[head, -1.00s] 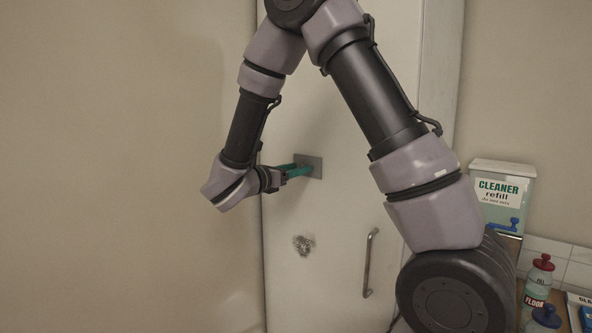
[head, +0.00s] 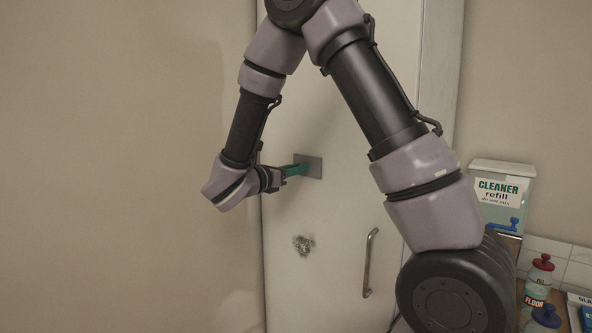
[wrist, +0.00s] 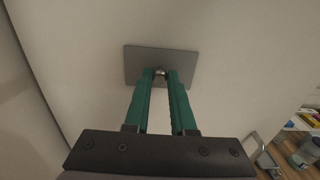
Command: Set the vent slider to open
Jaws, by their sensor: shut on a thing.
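The vent slider shows as a flat grey plate (head: 314,166) on the pale cabinet door (head: 340,220); in the wrist view the plate (wrist: 136,64) fills the upper middle. A small rounded metal knob (wrist: 160,71) sticks out from the plate. My gripper (head: 297,169) reaches the plate from the left in the head view. In the wrist view its green fingertips (wrist: 160,77) stand on both sides of the knob, shut on it. The fingers hide the knob in the head view. No open or shut marking can be read on the plate.
A vertical metal handle (head: 370,262) and a round perforated metal piece (head: 303,244) sit lower on the door. At right, a cleaner refill box (head: 503,192) and a red-capped bottle (head: 538,280) stand by the tiles. The wall at left is bare.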

